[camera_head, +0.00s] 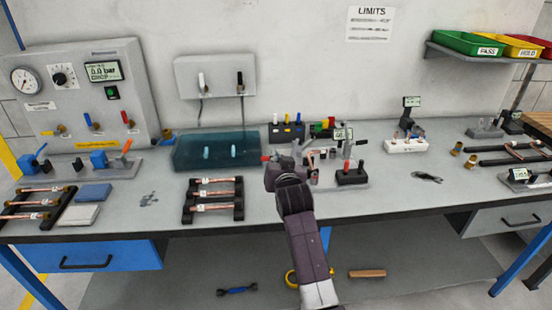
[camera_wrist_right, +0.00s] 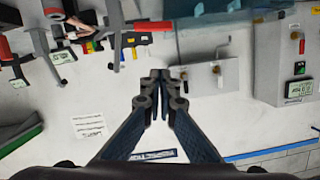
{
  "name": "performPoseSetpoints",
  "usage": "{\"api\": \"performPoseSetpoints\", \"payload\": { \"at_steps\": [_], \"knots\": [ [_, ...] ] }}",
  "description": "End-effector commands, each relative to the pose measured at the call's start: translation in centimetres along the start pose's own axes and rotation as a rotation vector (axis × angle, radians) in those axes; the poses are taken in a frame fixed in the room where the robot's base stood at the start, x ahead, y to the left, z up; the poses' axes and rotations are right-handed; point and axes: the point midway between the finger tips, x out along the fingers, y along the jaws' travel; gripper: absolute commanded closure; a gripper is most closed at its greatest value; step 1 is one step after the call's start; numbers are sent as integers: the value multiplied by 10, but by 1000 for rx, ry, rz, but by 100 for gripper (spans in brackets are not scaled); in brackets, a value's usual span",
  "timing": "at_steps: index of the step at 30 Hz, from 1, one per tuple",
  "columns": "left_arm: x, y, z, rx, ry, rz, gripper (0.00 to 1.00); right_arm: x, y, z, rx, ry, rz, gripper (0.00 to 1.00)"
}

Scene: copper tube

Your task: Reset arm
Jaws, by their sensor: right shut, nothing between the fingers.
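My right arm comes in from the bottom of the head view, and its gripper (camera_head: 281,174) is over the middle of the workbench (camera_head: 265,215). In the right wrist view the two dark fingers of this gripper (camera_wrist_right: 161,82) meet at their tips, with nothing between them. In the head view the fingertips are hard to make out against the fixture behind. Copper tubes (camera_head: 212,195) lie on a black rack left of the gripper. More copper tubes (camera_head: 35,204) lie on a rack at the far left. My left gripper is not in view.
A clamp fixture with a red handle (camera_head: 347,150) stands just behind and right of my gripper. A teal translucent tray (camera_head: 188,155) is behind the middle rack. A gauge panel (camera_head: 75,92) stands back left. Green, red and yellow bins (camera_head: 470,44) sit on a shelf.

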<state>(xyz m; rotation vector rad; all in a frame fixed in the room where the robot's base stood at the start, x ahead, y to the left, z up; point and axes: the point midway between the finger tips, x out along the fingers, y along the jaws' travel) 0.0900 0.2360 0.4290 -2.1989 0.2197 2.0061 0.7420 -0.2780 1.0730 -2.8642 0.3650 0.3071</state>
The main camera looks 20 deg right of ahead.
Motion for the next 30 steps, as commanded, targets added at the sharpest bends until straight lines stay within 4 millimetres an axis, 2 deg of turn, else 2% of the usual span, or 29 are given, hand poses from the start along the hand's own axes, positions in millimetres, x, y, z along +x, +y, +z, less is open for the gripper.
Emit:
{"api": "performPoseSetpoints", "payload": {
  "at_steps": [12,14,17,20,21,23,27,30],
  "knots": [
    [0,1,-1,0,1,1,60,-1,1,3,-3,-6,2,100],
    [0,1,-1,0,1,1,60,-5,6,12,-13,-23,6,100],
    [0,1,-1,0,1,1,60,-22,19,43,-47,-88,18,100],
    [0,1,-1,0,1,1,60,-53,38,90,-103,-195,29,100],
    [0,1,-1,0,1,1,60,-69,45,111,-129,-246,30,100],
    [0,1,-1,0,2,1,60,-96,56,140,-169,-324,29,100],
    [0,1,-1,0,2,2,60,-166,73,203,-262,-511,6,100],
    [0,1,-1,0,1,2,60,-219,82,238,-324,-637,-23,100]
  ]
}}
